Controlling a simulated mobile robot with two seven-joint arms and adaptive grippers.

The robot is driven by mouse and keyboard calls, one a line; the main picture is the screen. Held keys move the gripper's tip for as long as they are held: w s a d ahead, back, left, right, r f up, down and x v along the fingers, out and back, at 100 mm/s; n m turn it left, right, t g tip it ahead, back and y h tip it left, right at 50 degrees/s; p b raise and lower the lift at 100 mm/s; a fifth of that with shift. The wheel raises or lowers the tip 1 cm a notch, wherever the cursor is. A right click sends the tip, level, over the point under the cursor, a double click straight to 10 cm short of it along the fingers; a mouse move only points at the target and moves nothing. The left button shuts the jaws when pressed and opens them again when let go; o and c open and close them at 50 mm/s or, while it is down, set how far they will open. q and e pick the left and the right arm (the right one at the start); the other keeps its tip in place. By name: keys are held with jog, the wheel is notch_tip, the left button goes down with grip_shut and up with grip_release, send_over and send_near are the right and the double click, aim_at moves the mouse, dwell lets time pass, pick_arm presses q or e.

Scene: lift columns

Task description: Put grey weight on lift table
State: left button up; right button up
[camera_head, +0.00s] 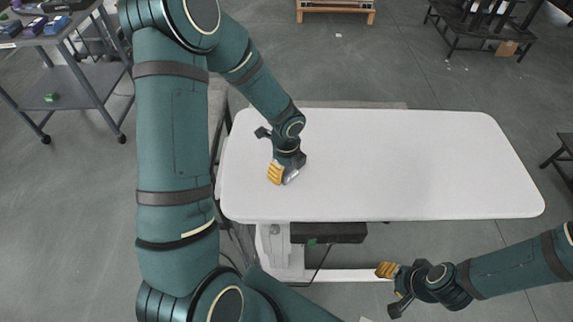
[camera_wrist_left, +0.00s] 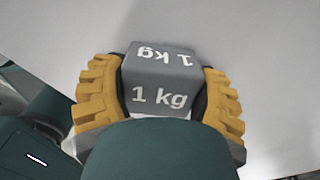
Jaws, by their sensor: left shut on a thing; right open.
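The grey weight (camera_wrist_left: 160,80) is a block marked "1 kg" in the left wrist view. My left gripper (camera_wrist_left: 160,95) is shut on it, with a yellow finger pad on each side. In the head view my left gripper (camera_head: 281,174) is over the left part of the white lift table (camera_head: 400,160), and a small grey part of the weight (camera_head: 291,176) shows beside the fingers. I cannot tell whether the weight touches the table top. My right gripper (camera_head: 387,271) is open and empty, in front of the table's near edge.
The table top is otherwise bare, with wide free room to the right. A grey cart (camera_head: 75,80) with several small items stands at the far left. Dark benches (camera_head: 480,30) stand at the back right. A black box (camera_head: 328,232) hangs under the table's near edge.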

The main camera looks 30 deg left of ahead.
dwell(0.3)
pick_arm(q)
jog(key=o, duration=1.4)
jog(key=shift+f, duration=0.15)
notch_tip(320, 180, up, 12)
jog(key=p, duration=0.3)
jog(key=shift+p, duration=0.4)
